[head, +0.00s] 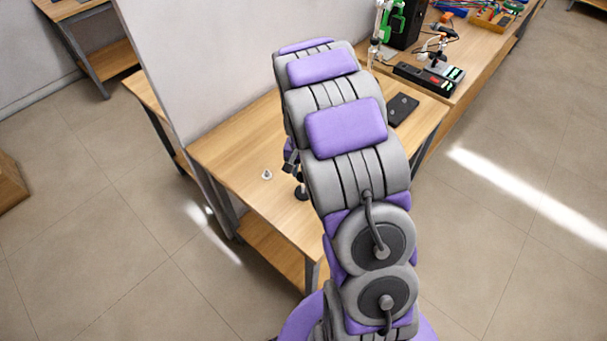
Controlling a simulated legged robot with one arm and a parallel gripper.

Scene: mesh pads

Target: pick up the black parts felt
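A flat black rectangular piece (403,109), which looks like the black parts felt, lies on the light wooden table (235,150) just right of my arm. It has small pale marks on it, too small to make out. My arm covers the middle of the table and may hide the felt's left edge.
A small pale metal part (267,174) stands on the table left of my arm. A tall pale panel (220,60) rises behind the table. A cluttered bench (470,50) adjoins at upper right.

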